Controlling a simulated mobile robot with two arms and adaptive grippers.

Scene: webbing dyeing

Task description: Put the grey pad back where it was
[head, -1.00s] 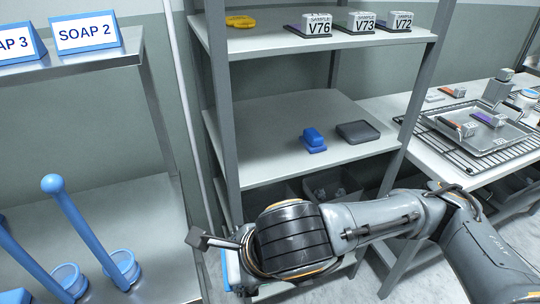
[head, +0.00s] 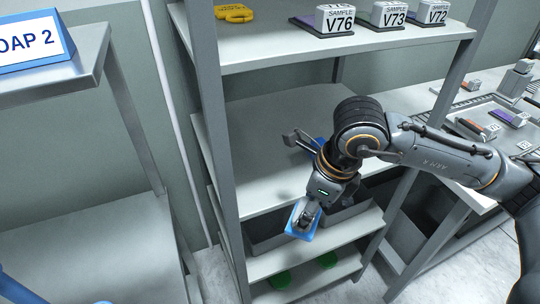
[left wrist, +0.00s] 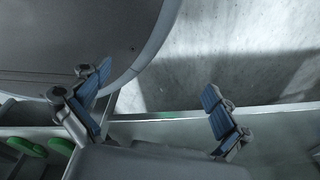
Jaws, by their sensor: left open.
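No grey pad is visible in either current view. In the earlier head view a dark grey flat pad lay on the middle shelf (head: 262,135), right of a blue block. My arm now covers that spot.
The upper shelf (head: 285,40) holds a yellow item (head: 234,13) and sample blocks V76 (head: 338,20), V73 and V72. Green discs (head: 281,279) lie on the lower shelf. A rack post (head: 222,150) stands left of my gripper. A worktable with samples is at right.

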